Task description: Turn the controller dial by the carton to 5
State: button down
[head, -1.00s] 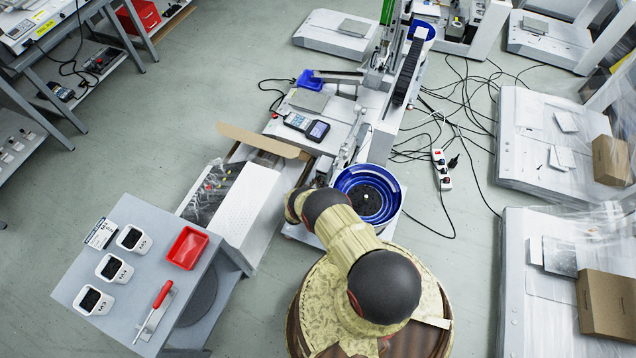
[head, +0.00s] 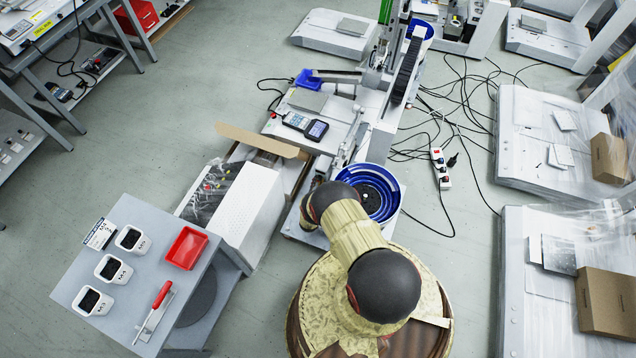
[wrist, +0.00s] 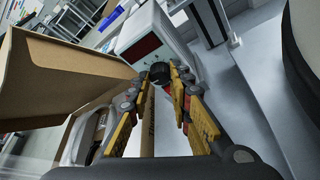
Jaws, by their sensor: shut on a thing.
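In the wrist view, the black controller dial (wrist: 160,71) sits at the lower front of a white controller box (wrist: 148,27) with a dark red display (wrist: 139,50). My gripper (wrist: 164,76) has its yellow and dark fingers on either side of the dial, shut on it. I cannot read any number on the display or any mark on the dial. The open brown carton (wrist: 75,75) stands to the left of the controller in the wrist view. In the head view, the carton's flap (head: 262,140) shows, but my gripper and the dial are hidden.
In the head view, a blue feeder bowl (head: 391,185) stands beside my arm. Cables and a power strip (head: 441,168) lie on the floor at right.

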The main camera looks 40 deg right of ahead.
dwell(0.3)
jog(key=c, duration=1.6)
grip_release()
jog(key=shift+c, duration=0.2)
jog(key=v, duration=1.2)
jog(key=shift+s+f, duration=0.1)
jog(key=shift+f, duration=0.1)
jog(key=shift+d+r, duration=0.1)
